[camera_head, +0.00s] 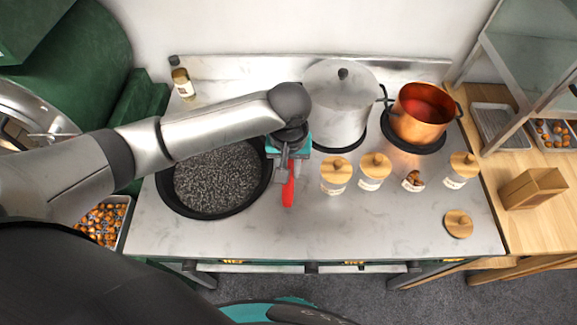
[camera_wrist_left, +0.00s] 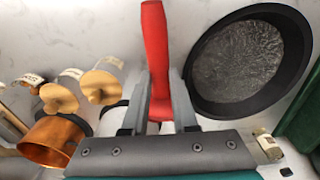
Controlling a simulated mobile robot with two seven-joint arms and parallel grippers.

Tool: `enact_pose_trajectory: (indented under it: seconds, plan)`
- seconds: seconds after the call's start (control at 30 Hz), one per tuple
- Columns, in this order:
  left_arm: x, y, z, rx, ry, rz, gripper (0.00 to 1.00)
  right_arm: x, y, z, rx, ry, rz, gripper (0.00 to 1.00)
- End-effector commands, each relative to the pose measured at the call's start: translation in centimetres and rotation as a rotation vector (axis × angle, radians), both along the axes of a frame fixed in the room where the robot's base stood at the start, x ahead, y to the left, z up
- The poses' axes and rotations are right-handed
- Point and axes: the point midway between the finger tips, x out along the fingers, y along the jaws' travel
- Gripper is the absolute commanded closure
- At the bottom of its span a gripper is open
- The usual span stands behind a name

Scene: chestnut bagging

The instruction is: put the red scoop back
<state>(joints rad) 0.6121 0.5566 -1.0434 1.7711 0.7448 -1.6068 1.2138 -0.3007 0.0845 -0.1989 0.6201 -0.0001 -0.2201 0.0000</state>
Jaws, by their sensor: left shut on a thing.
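My left gripper (camera_head: 289,160) is shut on the red scoop (camera_head: 288,192) beside the right rim of the black pan. Only a narrow red part of the scoop shows in the head view, pointing toward the counter's front. In the left wrist view the red scoop (camera_wrist_left: 156,45) sits between the two fingers of my left gripper (camera_wrist_left: 159,88) and sticks out beyond them. Whether it touches the counter is hard to tell. My right gripper is not in view.
The black pan (camera_head: 164,196) holds dark grains. A steel pot (camera_head: 342,110) and a copper pot (camera_head: 420,112) stand behind several jars (camera_head: 336,175). One jar (camera_head: 413,181) is open; a wooden lid (camera_head: 458,223) lies nearby. The counter's front middle (camera_head: 350,228) is clear.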

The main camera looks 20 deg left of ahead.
Motion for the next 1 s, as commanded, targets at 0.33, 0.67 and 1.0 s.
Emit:
enact_pose_trajectory:
  seconds: [0.33,0.67,1.0]
  plan:
    - [-2.5,-0.8,-1.1,-0.013,0.043,0.033,1.0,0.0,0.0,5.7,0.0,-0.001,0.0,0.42]
    - [-2.8,-0.8,-2.6,-0.013,0.045,0.035,1.0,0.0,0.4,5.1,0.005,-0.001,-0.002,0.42]
    - [-2.8,-0.8,-5.8,-0.013,0.044,0.035,1.0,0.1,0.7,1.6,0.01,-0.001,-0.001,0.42]
